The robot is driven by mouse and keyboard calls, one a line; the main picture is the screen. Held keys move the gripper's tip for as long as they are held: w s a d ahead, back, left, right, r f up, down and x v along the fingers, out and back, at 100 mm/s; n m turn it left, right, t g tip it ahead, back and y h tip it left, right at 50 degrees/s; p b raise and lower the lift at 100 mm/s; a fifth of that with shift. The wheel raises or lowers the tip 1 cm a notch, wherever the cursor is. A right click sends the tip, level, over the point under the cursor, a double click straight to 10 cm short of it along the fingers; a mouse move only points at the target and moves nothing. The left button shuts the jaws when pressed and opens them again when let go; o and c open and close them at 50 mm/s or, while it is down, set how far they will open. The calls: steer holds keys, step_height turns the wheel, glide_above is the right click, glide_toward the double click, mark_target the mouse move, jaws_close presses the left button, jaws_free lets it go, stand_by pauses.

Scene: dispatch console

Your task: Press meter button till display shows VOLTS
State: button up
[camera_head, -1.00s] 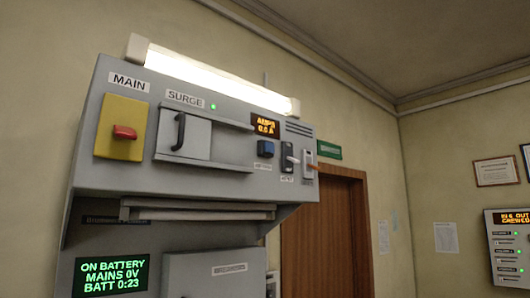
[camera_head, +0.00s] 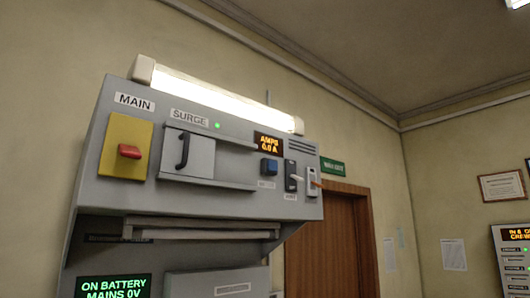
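The meter display (camera_head: 269,143) is a small dark panel with orange text on the upper right of the grey console (camera_head: 240,202). It reads AMPS with a value below that looks like 0.0 A. The blue meter button (camera_head: 269,167) sits just under the display, with a small label below it. Nothing touches the button. My gripper is not in view.
Left of the display are a yellow MAIN panel with a red switch (camera_head: 130,151) and a SURGE cover with a black handle (camera_head: 182,151). Two small switches (camera_head: 293,176) stand right of the button. A green-text screen (camera_head: 113,287) reads ON BATTERY. A brown door (camera_head: 335,240) is behind.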

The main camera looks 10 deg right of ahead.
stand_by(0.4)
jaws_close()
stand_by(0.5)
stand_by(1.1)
